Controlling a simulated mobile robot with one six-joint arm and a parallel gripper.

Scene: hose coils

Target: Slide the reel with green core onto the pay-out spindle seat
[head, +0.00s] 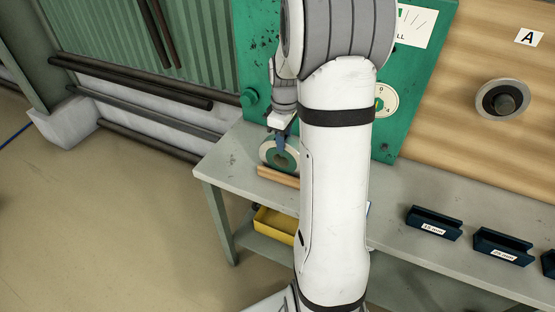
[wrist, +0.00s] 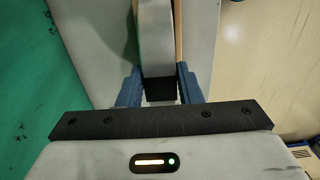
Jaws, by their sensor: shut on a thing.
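The reel with green core (head: 267,154) stands upright at the left end of the grey bench, behind a wooden strip. It has a pale rim and a green middle. My gripper (head: 281,139) comes down on its top edge from above. I cannot tell whether the reel touches the bench. A grey disc with a dark round stub (head: 503,98), seemingly the spindle seat, is on the wooden board at the right, near a label A.
The wooden strip (head: 278,176) lies close beside the reel. A green panel (head: 408,100) rises behind the bench (head: 385,185). Dark labelled holders (head: 433,223) stand on the bench at the right. A yellow bin (head: 275,226) is below. My arm hides the middle.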

